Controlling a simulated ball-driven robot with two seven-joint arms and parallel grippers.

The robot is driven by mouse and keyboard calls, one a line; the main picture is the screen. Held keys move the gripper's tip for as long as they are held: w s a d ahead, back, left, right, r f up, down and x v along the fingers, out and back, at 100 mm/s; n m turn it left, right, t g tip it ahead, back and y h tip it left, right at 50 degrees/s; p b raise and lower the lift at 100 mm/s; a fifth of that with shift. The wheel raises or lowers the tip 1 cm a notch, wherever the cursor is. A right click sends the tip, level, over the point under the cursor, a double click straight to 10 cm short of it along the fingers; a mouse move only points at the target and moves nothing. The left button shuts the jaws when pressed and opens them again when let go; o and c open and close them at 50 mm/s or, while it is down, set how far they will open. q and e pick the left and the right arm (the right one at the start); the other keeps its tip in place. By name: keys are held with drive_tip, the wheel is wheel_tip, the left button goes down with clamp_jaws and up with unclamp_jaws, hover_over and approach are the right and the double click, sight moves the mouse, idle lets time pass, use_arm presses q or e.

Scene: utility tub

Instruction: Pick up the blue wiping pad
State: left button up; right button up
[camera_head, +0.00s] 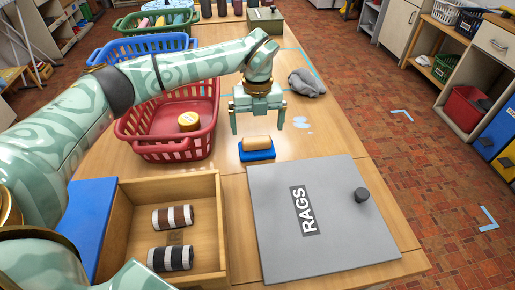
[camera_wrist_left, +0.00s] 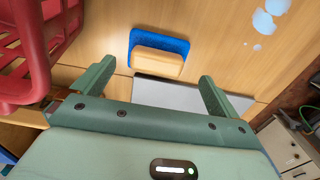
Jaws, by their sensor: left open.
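The blue wiping pad (camera_head: 257,155) lies flat on the wooden table, with a tan block-shaped handle (camera_head: 257,143) on top. My left gripper (camera_head: 258,128) is open and points down above and slightly behind the pad, with nothing between its fingers. In the left wrist view the blue pad (camera_wrist_left: 150,43) and its tan handle lie beyond the two spread fingers (camera_wrist_left: 152,85), apart from them. My right gripper does not show.
A red basket (camera_head: 168,140) with a yellow round item stands left of the pad. A grey RAGS lid (camera_head: 325,215) and a wooden box (camera_head: 205,195) with two rolls lie nearer. A grey cloth (camera_head: 306,83) and pale wet spots (camera_head: 301,123) are right of the gripper.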

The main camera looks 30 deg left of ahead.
sight(256, 139)
use_arm(q)
drive_tip(key=shift+s+f, duration=0.15)
drive_tip(key=shift+f, duration=0.45)
wheel_tip(256, 139, down, 4)
drive_tip(key=shift+s+f+b, duration=0.1)
drive_tip(key=shift+s+b, duration=0.05)
drive_tip(key=shift+b, duration=0.75)
drive_tip(key=shift+d, duration=0.1)
drive_tip(key=shift+c, duration=0.4)
drive_tip(key=c, duration=1)
